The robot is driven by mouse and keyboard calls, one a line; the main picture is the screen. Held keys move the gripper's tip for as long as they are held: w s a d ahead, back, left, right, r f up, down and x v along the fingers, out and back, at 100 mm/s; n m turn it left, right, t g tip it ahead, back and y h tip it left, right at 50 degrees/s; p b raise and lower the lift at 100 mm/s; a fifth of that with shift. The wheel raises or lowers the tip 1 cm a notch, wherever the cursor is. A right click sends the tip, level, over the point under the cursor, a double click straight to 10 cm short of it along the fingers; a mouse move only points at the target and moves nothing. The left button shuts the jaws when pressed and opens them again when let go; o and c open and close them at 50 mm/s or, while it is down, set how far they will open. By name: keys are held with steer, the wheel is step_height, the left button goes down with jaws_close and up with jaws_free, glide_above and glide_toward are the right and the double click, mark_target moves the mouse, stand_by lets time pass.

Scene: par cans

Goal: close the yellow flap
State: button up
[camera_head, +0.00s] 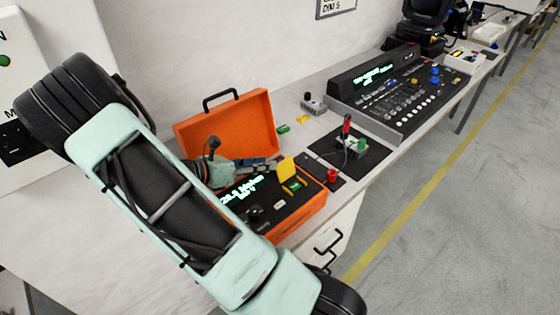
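The yellow flap (287,169) stands raised on the black panel (294,206) of the open orange case. A small yellow-framed, green part (295,185) lies at its foot. My gripper (268,165) is over the back of the case, just left of the flap, pointing right toward it. It is small and dark here, and I cannot tell whether its fingers are open or shut, or whether they touch the flap. My mint-green arm hides the left part of the case.
The case's orange lid (240,122) stands open behind my gripper. A black joystick (254,214) and a lit green display (243,188) are on the panel. A red button (332,175) and a red-handled tool (347,127) stand to the right. A mixing console (396,92) is farther back.

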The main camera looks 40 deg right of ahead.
mark_target(280, 161)
steer(key=x, duration=0.7)
steer(key=shift+w+d, duration=0.1)
jaws_close()
